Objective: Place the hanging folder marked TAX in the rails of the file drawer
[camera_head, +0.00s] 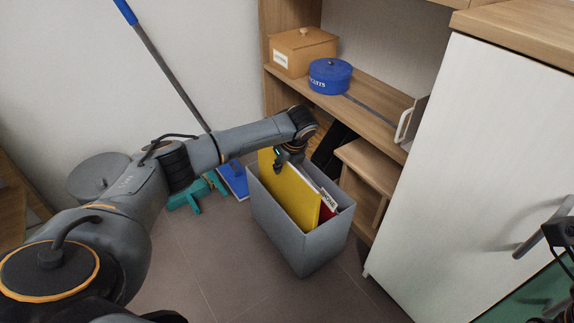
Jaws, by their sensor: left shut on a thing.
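My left gripper (284,160) is shut on the top edge of a yellow folder (291,194), which stands in a grey open box (294,244) on the floor. No TAX marking can be read on the yellow folder from here. Beside it in the box is a red folder (328,211) and a white label (328,199) with dark lettering too small to read surely. A dark part at the right edge, near the cabinet handle, may belong to my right gripper (560,233); its fingers cannot be made out. No open file drawer with rails can be made out.
A white cabinet (465,170) with a metal handle (532,240) stands at right. A wooden shelf (373,123) behind the box holds a wooden box (303,52) and a blue tin (330,77). A mop, a teal object (190,193) and a grey bin (98,172) stand at left. Floor in front is clear.

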